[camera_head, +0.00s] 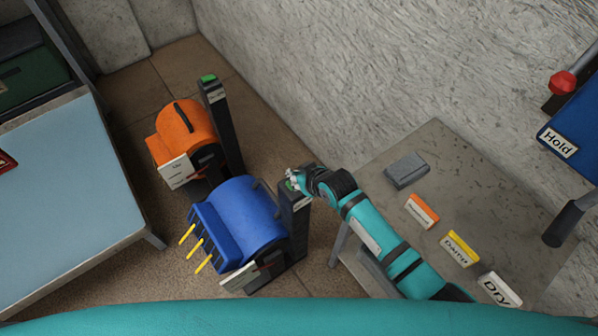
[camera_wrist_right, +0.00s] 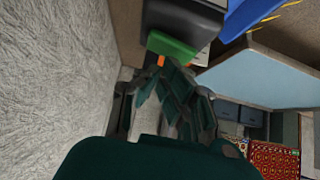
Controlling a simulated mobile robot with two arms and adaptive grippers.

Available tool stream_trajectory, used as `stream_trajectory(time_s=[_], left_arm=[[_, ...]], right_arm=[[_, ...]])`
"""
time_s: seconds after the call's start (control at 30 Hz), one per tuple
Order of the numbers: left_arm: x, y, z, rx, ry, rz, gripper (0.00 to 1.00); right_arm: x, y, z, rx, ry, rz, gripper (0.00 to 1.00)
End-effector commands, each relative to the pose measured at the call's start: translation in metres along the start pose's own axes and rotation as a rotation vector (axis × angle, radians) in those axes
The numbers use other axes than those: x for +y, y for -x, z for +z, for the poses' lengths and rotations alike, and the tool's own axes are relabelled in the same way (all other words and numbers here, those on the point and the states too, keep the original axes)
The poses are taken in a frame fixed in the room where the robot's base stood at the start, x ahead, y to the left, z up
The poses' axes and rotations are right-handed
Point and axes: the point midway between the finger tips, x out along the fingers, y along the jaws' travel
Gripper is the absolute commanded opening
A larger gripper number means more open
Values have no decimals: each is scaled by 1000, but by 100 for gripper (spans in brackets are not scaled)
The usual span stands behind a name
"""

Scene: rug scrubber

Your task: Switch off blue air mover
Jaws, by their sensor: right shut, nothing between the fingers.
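The blue air mover (camera_head: 243,215) stands on the brown tiled floor, with a dark post (camera_head: 294,222) at its right side. A green rocker switch (camera_wrist_right: 172,47) sits at the end of a dark post in the right wrist view; in the head view my gripper mostly covers the blue mover's post top. My right gripper (camera_head: 293,180) is shut and empty at that post top. In the right wrist view its fingertips (camera_wrist_right: 162,68) are right by the green switch; I cannot tell whether they touch. My left gripper is out of view.
An orange air mover (camera_head: 184,132) with its own green-topped post (camera_head: 209,79) stands behind. A grey table (camera_head: 440,150) to the right holds a grey block (camera_head: 407,170) and labelled cards (camera_head: 459,249). A light blue table (camera_head: 60,200) is at left. The rough wall is close behind.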

Motion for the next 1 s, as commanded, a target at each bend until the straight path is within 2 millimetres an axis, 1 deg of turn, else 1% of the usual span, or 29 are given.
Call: stream_trajectory(time_s=[0.27,0.37,0.47,0.6,0.63,0.67,0.7,0.9,1.0], left_arm=[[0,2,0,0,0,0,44],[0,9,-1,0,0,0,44],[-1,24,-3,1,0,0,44],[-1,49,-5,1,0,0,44],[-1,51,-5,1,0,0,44],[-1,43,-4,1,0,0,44],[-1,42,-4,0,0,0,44],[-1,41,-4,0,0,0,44],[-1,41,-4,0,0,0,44]], right_arm=[[1,1,-1,0,0,0,0],[2,6,-7,1,0,1,0],[4,15,-18,1,-1,2,0],[8,32,-36,0,-3,4,0],[9,34,-36,-1,-4,4,0],[10,37,-30,0,-3,4,0],[10,45,-28,0,-3,4,0],[16,85,-28,0,-2,5,0],[17,102,-28,0,-1,4,0]])
